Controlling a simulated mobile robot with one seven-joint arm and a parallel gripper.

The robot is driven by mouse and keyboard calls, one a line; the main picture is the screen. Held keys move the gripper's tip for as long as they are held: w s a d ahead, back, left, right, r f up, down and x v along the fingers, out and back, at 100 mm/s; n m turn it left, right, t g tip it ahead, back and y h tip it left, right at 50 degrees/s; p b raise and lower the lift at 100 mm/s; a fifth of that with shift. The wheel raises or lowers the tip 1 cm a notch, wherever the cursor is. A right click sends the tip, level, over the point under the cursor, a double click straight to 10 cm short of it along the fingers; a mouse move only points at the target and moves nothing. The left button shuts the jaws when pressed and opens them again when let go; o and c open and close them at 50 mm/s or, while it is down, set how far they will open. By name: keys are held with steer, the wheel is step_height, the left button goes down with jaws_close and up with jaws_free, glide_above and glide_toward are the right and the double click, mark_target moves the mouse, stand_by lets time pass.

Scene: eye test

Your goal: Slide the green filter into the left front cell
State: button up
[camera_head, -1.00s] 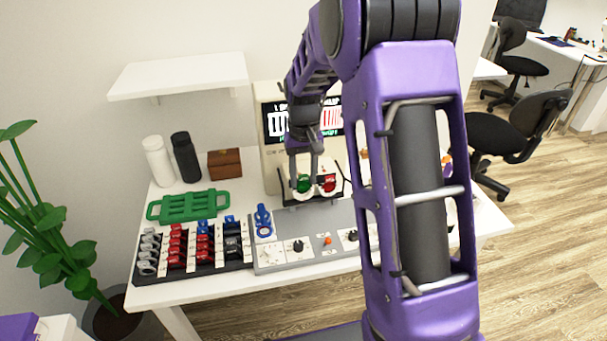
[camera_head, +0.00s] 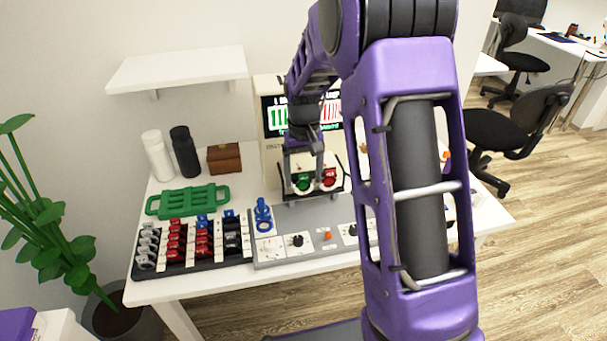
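The green filter (camera_head: 304,183) is round-faced and sits at the left of the dark-edged holder (camera_head: 312,198) at the front of the beige machine (camera_head: 268,135). A red filter (camera_head: 328,179) is beside it on the right. My gripper (camera_head: 303,172) points down over the green filter, with a finger toward each side of it. I cannot tell whether the fingers touch it, nor how deep it sits in its cell. The machine's screen (camera_head: 278,117) shows green bars on the left and red bars on the right.
A grey control panel (camera_head: 273,249) with knobs lies in front, with a blue part (camera_head: 263,214) on it. A black rack (camera_head: 205,264) of red, blue and grey pieces and a green tray (camera_head: 160,208) are to the left.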

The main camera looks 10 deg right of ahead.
step_height(320, 180, up, 17)
steer(key=p, duration=0.1)
steer(key=shift+r+p, duration=0.2)
steer(key=shift+p, duration=0.2)
stand_by(0.4)
